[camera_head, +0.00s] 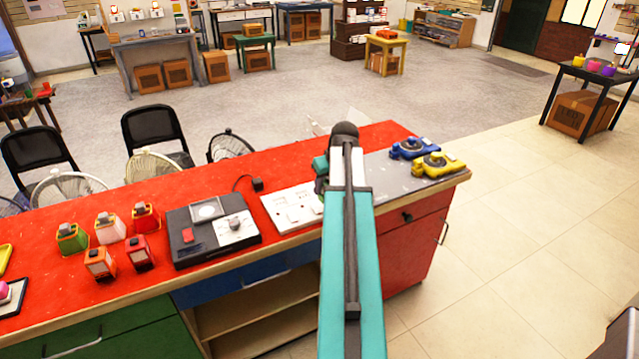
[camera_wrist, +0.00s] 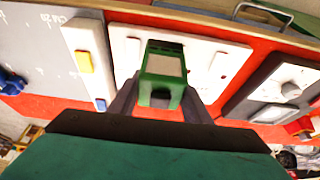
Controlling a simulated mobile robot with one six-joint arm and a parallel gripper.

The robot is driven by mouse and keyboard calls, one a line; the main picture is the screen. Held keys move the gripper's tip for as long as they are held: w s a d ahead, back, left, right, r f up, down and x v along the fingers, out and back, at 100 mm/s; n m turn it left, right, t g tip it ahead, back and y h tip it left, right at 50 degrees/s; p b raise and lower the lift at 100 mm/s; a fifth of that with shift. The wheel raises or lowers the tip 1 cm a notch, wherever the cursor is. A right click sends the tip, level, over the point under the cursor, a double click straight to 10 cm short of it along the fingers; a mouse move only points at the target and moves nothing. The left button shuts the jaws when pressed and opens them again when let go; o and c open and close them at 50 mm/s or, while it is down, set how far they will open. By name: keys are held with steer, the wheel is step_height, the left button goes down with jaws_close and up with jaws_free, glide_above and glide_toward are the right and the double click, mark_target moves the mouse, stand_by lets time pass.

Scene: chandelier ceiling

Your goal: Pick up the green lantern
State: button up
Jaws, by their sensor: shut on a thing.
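My gripper (camera_wrist: 161,97) is shut on a dark green lantern (camera_wrist: 163,66) with a pale panel, seen in the wrist view with one finger on either side of it. Behind the lantern in that view are the white switch panel and the red counter top; I cannot tell how high it is above them. Another, brighter green lantern (camera_head: 71,239) stands on the left part of the counter.
The red counter (camera_head: 335,152) also holds red, orange and white lanterns, a black device (camera_head: 188,248), a white switch panel (camera_head: 293,208) and blue and yellow telephone-like things (camera_head: 437,165). Black chairs (camera_head: 155,128) and fans stand behind it. Tiled floor at right is open.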

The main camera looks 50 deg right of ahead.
steer(key=shift+s+a+r, duration=0.15)
steer(key=shift+s, duration=1.3)
